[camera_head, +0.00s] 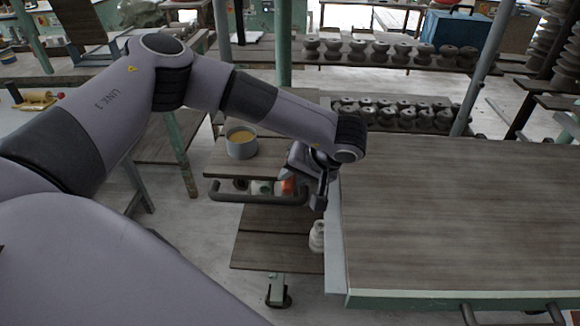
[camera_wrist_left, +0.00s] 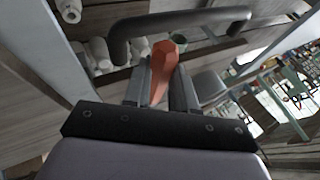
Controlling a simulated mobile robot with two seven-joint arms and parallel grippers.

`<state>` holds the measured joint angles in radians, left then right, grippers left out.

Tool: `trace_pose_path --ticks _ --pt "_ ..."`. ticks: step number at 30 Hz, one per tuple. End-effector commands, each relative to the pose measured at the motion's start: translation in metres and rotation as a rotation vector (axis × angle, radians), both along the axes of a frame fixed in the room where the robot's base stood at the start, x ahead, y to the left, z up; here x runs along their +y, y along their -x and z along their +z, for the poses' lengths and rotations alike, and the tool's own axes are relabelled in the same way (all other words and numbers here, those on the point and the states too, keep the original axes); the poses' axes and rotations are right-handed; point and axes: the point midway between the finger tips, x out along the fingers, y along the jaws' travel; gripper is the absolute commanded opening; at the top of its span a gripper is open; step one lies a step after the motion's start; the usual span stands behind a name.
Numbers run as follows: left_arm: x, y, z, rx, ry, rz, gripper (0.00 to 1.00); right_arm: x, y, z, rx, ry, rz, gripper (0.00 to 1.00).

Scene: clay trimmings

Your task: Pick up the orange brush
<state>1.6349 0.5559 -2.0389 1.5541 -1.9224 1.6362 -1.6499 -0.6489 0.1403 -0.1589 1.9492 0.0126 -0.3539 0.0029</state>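The orange brush (camera_wrist_left: 162,70) shows in the left wrist view as an orange, faceted piece between the two fingers of my left gripper (camera_wrist_left: 160,88). The fingers stand close on both sides of it, and the gripper looks shut on it. In the head view, a small orange part of the brush (camera_head: 288,186) shows beside my left gripper (camera_head: 318,190), at the cart's handle end. My gripper and wrist hide the rest. I cannot tell whether the brush touches the cart. My right gripper is in neither view.
A wooden cart (camera_head: 222,165) with a dark handle (camera_head: 255,199) stands under my left gripper. It carries a grey pot (camera_head: 242,143) and pale jars (camera_head: 262,187). A long table (camera_head: 450,215) lies close on the right, its top bare. Racks of dark pieces (camera_head: 390,52) stand behind.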

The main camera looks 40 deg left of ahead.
Motion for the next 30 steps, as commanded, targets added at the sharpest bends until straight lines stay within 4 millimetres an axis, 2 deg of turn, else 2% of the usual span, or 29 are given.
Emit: trace_pose_path --ticks 8,14,20,30 --pt "0.000 0.000 0.001 -0.001 0.000 0.000 0.00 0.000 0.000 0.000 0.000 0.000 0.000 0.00" --pt "0.000 -0.001 0.014 -0.003 0.000 0.000 0.00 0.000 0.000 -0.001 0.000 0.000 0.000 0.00" --pt "0.000 -0.001 0.053 -0.007 0.001 0.001 0.00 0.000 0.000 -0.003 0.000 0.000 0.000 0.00" --pt "0.000 -0.001 0.150 -0.006 0.002 0.001 0.00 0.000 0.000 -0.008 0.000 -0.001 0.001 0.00"
